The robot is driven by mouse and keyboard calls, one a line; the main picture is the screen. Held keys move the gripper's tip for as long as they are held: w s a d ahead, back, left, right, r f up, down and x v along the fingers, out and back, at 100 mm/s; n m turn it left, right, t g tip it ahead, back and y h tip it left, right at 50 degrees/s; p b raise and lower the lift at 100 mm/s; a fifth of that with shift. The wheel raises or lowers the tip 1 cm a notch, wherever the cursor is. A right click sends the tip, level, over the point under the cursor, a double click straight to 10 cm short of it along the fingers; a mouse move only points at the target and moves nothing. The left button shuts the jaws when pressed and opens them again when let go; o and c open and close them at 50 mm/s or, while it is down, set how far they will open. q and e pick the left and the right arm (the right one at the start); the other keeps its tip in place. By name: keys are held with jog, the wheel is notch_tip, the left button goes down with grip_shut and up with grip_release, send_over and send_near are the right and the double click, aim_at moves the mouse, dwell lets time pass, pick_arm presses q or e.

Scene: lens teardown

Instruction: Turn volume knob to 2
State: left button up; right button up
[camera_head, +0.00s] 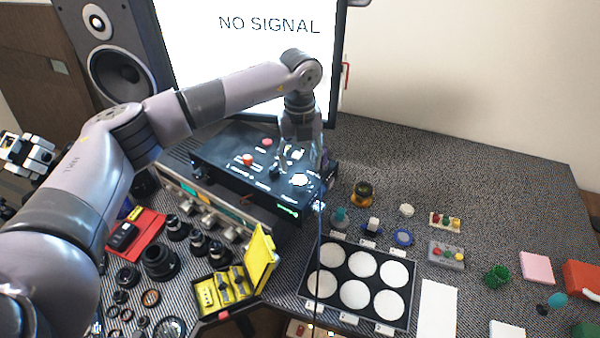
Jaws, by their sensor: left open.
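A black control box (225,160) stands on the desk below the monitor. Its top carries red buttons (248,160), a dark knob (275,173) and a pale round dial (300,180). The labels are too small to read, so I cannot tell which control is the volume knob or its setting. My left gripper (297,165) points down over the right part of the box, close to the dark knob and the dial. It is open, and I see nothing held in it. Whether its fingers touch a control is unclear.
A monitor (240,60) reading "NO SIGNAL" and a speaker (115,50) stand behind. A yellow case (262,258), several lenses (160,260) and a black tray with white discs (340,309) lie in front. The desk at back right (460,165) is clear.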

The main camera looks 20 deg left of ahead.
aim_at(300, 181)
pick_arm(q)
notch_tip(300, 181, down, 6)
jog(key=shift+r+p, duration=0.1)
jog(key=shift+p, duration=0.7)
jog(key=shift+f, duration=0.6)
jog(key=shift+c, duration=0.5)
jog(key=c, duration=1)
